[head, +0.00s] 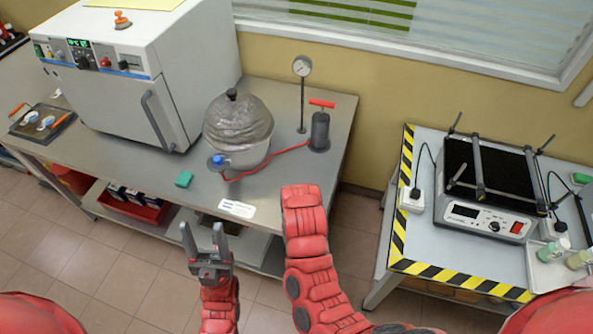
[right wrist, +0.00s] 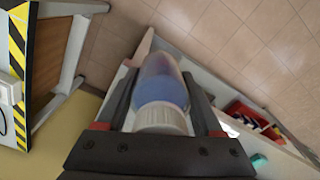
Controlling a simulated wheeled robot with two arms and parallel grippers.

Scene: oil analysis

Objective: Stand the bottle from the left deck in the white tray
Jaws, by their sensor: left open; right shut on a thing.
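My right gripper (right wrist: 165,120) is shut on a clear bottle (right wrist: 162,85) with blue contents and a white ridged cap, as the right wrist view shows. The cap is towards the wrist camera, with floor and the left deck's edge beyond. In the head view the bottle and right gripper are hidden behind my red right arm. My left gripper (head: 206,240) is open and empty, in front of the left deck (head: 165,190). The white tray (head: 545,280) is at the right edge of the head view, on the striped table, holding small bottles (head: 553,251), partly cut off.
The left deck carries a white oven (head: 130,80), a wrapped vessel (head: 238,130), a gauge stand (head: 302,90) and a pump (head: 320,130). A shaker (head: 485,190) stands on the striped table (head: 425,235), behind the tray. A floor gap separates the two tables.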

